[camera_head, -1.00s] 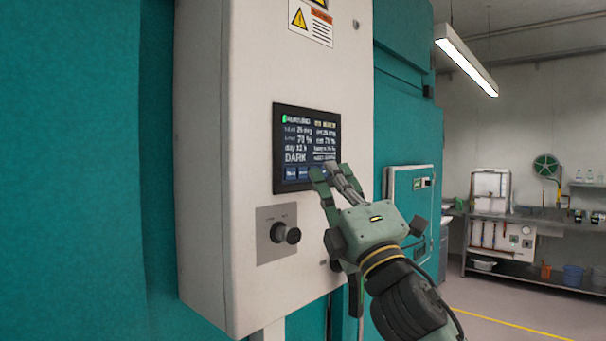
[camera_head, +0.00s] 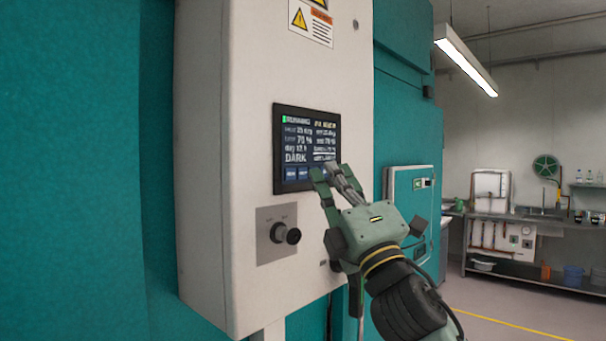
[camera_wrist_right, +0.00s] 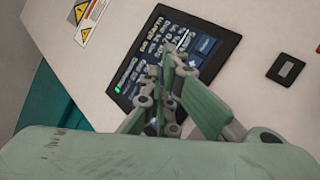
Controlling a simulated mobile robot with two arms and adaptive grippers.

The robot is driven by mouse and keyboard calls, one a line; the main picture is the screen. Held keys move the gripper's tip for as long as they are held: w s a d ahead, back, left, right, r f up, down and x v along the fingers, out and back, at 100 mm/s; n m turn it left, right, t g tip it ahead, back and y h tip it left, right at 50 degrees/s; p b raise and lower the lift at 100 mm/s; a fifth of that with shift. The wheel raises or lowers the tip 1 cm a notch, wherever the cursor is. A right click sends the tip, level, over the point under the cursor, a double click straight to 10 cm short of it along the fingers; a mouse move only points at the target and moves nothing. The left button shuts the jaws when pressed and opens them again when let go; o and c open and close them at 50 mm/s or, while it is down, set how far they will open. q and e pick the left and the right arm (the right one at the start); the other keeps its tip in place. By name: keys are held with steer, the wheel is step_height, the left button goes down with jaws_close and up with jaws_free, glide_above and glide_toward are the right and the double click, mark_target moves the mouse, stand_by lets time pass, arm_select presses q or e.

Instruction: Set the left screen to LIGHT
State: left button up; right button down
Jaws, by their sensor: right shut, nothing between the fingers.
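The screen (camera_head: 306,148) is a dark panel on the front of a white cabinet (camera_head: 210,150). It shows RUNNING with a green mark at the top left, the word DARK in large letters lower left, and blue buttons along the bottom. My right gripper (camera_head: 333,170) is shut and empty, with its fingertips at the lower right corner of the screen, covering part of the button row. I cannot tell if they touch it. In the right wrist view the screen (camera_wrist_right: 160,48) lies tilted behind the fingers (camera_wrist_right: 178,75). My left gripper is not in view.
A black knob (camera_head: 285,233) on a grey plate sits below the screen. Warning labels (camera_head: 311,22) are above it.

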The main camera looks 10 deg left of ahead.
steer(key=shift+a, duration=0.1)
steer(key=shift+w+a, duration=0.25)
steer(key=shift+a, duration=0.05)
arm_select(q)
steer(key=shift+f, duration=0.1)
arm_select(e)
steer(key=shift+w+a, duration=0.15)
steer(key=shift+a, duration=0.05)
stand_by(0.8)
steer(key=shift+d, duration=0.1)
steer(key=shift+s+d, duration=0.45)
steer(key=shift+d, duration=0.05)
arm_select(q)
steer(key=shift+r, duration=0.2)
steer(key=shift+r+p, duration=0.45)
steer(key=shift+p, duration=0.05)
arm_select(e)
steer(key=s+d, duration=0.1)
steer(key=d, duration=0.1)
steer(key=s+d, duration=0.2)
stand_by(0.9)
